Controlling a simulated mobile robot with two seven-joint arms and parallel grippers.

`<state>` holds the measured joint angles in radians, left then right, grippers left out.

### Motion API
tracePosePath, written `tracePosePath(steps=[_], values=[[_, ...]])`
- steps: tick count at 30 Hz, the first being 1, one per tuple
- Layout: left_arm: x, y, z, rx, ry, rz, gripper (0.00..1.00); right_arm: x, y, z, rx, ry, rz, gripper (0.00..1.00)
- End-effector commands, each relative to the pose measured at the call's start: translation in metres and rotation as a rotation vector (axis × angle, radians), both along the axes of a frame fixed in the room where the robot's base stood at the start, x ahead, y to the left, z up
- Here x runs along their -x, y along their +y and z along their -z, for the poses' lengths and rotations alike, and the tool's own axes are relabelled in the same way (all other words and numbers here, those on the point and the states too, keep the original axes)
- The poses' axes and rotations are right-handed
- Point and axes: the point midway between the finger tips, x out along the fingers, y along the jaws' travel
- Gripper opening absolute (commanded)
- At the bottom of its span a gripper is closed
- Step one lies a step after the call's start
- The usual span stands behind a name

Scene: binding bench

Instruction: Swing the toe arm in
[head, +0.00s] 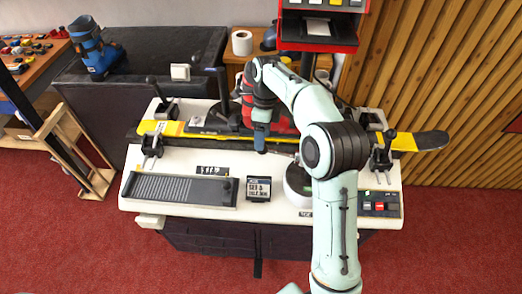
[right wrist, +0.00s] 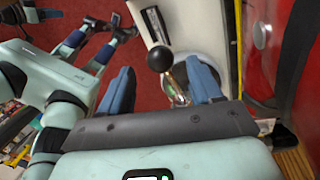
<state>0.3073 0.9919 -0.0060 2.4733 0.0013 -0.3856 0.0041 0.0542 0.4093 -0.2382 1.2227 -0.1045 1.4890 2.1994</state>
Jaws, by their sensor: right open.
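The toe arm is a lever with a black ball knob (right wrist: 160,59) on a metal shaft, seen in the right wrist view. Its shaft runs to a round pale base (head: 298,186), which stands at the bench's front edge by a small label. My right gripper (head: 260,147) hangs over the middle of the bench, pointing down. In the right wrist view its blue fingers (right wrist: 160,82) are apart, with the knob and shaft showing between them. I cannot tell whether either finger touches the lever. My arm hides part of the base.
A yellow and black ski (head: 415,141) lies across the bench between clamps. A red and black boot-like form (head: 279,120) is just behind my gripper. A ribbed tray (head: 180,189) and a small sign (head: 259,188) are at the front; a button panel (head: 380,204) is at right.

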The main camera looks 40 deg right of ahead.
Motion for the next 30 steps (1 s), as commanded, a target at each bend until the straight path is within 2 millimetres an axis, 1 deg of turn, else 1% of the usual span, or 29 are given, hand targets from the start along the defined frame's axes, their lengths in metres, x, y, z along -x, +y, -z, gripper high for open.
tracePosePath(steps=[1,3,6,9,13,21,22,23,24,26,27,28,30], values=[[0.007,0.000,0.007,-0.001,0.008,0.000,0.43,0.004,0.002,0.015,-0.001,0.006,0.000,0.64],[0.011,0.000,0.011,0.000,0.012,0.000,0.43,0.005,0.003,0.027,-0.001,0.005,0.000,0.64],[0.014,0.000,0.015,0.000,0.016,0.000,0.43,0.006,0.006,0.041,0.000,0.003,0.000,0.64],[0.016,0.000,0.017,0.001,0.018,0.000,0.43,0.007,0.007,0.050,0.000,0.001,0.000,0.64],[0.017,0.000,0.018,0.000,0.018,0.000,0.43,0.007,0.008,0.056,0.000,0.000,-0.001,0.64],[0.016,0.000,0.018,0.000,0.018,0.000,0.43,0.007,0.009,0.057,0.000,-0.002,-0.001,0.64],[0.016,0.000,0.018,0.000,0.018,0.000,0.43,0.007,0.009,0.057,0.000,-0.002,-0.001,0.61],[0.016,0.000,0.018,0.000,0.018,0.000,0.43,0.007,0.009,0.057,0.000,-0.002,-0.001,0.51],[0.016,0.000,0.018,0.000,0.018,0.000,0.43,0.007,0.009,0.057,0.000,-0.002,-0.001,0.38],[0.016,0.000,0.018,0.000,0.018,0.000,0.43,0.007,0.009,0.057,0.000,-0.002,-0.001,0.18],[0.016,0.000,0.018,0.000,0.018,0.000,0.43,0.007,0.009,0.057,0.000,-0.002,-0.001,0.05],[0.016,0.000,0.018,0.000,0.018,0.000,0.43,0.007,0.009,0.057,0.000,-0.002,-0.001,0.00],[0.016,0.000,0.018,0.000,0.018,0.000,0.43,0.007,0.009,0.057,0.000,-0.002,-0.001,0.00]])
